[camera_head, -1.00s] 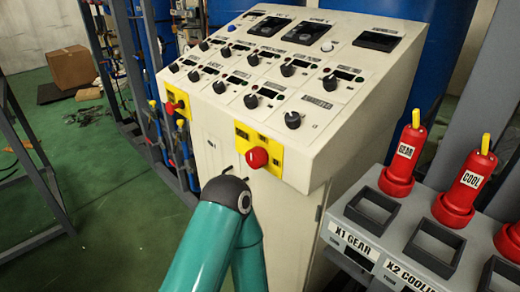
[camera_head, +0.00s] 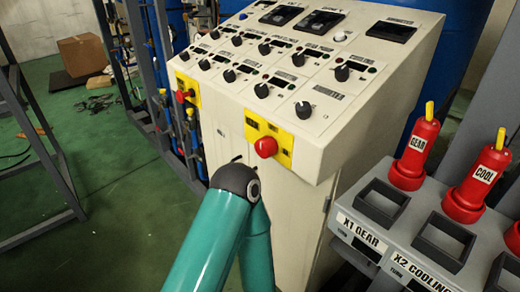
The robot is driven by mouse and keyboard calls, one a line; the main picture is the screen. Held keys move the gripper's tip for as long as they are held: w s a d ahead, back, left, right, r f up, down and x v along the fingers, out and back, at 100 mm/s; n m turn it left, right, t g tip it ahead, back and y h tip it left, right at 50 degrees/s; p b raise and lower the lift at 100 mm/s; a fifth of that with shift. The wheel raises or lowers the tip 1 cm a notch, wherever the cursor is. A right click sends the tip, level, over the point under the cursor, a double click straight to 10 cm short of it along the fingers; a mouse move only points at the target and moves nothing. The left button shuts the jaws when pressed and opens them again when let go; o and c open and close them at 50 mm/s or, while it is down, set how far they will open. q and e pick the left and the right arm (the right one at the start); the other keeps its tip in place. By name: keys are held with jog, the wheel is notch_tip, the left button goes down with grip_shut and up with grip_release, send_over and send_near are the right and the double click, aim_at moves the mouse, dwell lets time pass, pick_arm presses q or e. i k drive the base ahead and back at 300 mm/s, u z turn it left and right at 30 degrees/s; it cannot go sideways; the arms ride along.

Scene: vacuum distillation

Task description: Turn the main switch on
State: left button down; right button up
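A pale control cabinet (camera_head: 240,125) with a sloped panel stands in the middle of the head view. On its front face, a red knob on a yellow plate (camera_head: 266,147) sits at the near corner. A second red knob on a yellow plate (camera_head: 183,95) is farther left. I cannot read which one is the main switch, nor tell its position. My teal arm's bent elbow rises in front of the cabinet, below the nearer red knob. Neither of my grippers is in view.
The sloped panel carries several black dials (camera_head: 303,109). A grey metal frame (camera_head: 50,165) stands at left. Green floor (camera_head: 110,200) lies open between frame and cabinet.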

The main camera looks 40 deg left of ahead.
aim_at(265, 147)
jog(key=u, duration=0.05)
jog(key=k, duration=1.65)
jog(key=u, duration=1.6)
jog(key=i, duration=1.95)
jog(key=u, duration=1.1)
jog(key=i, duration=0.2)
jog(key=z, duration=3.15)
